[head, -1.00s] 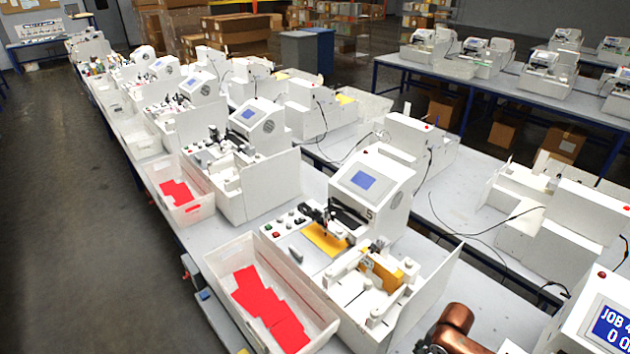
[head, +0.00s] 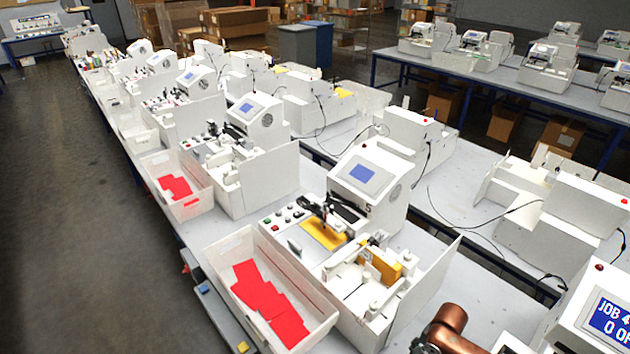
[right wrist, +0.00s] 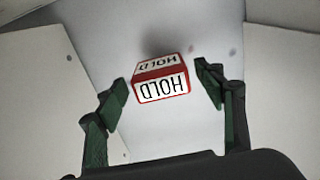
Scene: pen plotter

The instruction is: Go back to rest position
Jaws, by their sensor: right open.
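My right gripper (right wrist: 163,84) is open in the right wrist view, with its two dark green fingers apart. A red-edged white block (right wrist: 162,80) marked HOLD stands on a pale surface (right wrist: 155,125), appearing between the fingertips. No contact between the fingers and the block shows. A copper-coloured arm part (head: 450,325) of mine shows at the bottom right of the head view, but neither gripper is visible there. A white plotter machine (head: 395,195) with a blue screen and a yellow piece (head: 322,233) stands in the middle.
A white bin (head: 225,248) with red cards (head: 268,305) stands left of the machine. A machine with a JOB display (head: 608,318) is at the bottom right. Similar machines line the long table. Pale panels flank the HOLD block. The floor at left (head: 80,230) is clear.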

